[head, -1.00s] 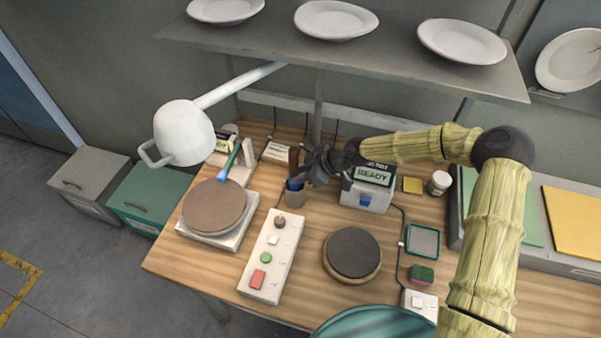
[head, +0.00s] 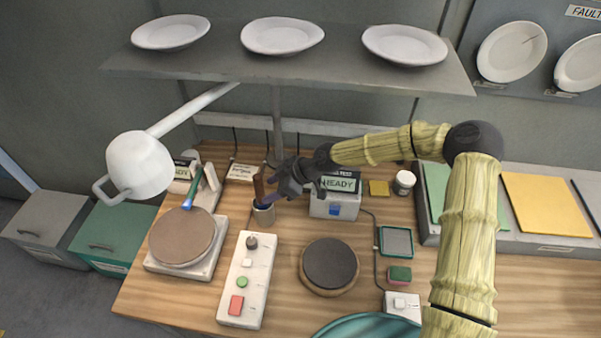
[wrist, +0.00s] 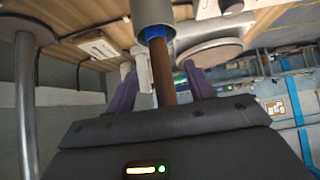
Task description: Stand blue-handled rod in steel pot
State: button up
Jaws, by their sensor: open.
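A small grey pot (head: 264,216) stands on the bench behind the button box. A brown rod (head: 259,186) stands in it, slightly tilted, with a blue part (head: 262,204) at the pot's mouth. In the wrist view the pot (wrist: 153,13) is at the top, with blue at its rim and the brown rod (wrist: 164,72) coming out toward me. My gripper (head: 278,190) is open beside the rod's upper part; in the wrist view its purple fingers (wrist: 162,88) stand on either side of the brown rod, with gaps. The rod's lower end is hidden in the pot.
A green rod with a blue end (head: 190,193) leans behind the left round plate (head: 182,237). A button box (head: 247,280), a dark round pad (head: 330,265) and a READY display box (head: 335,205) are nearby. A white lamp (head: 140,165) and a plate shelf (head: 300,75) overhang.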

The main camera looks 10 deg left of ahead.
jog(key=b+v, duration=0.3)
jog(key=v, duration=1.1)
jog(key=shift+d+r, duration=0.2)
jog(key=shift+r, duration=0.1)
dwell(0.4)
jog(key=s+d+f+m+h, duration=0.6)
jog(key=s+d+f, duration=0.1)
jog(key=d, duration=0.3)
jog(key=s+d+r+m+t+h, duration=0.1)
jog(key=s+d+r+m+t, duration=0.1)
jog(key=d+m, duration=0.4)
jog(key=s+d+r+m+t+h, duration=0.1)
jog(key=s+d+r+m, duration=0.4)
jog(key=d, duration=0.5)
jog(key=shift+s+d+m+t+h, duration=0.35)
jog(key=shift+s+m+h, duration=0.3)
jog(key=shift+m, duration=0.55)
jog(key=shift+a, duration=0.1)
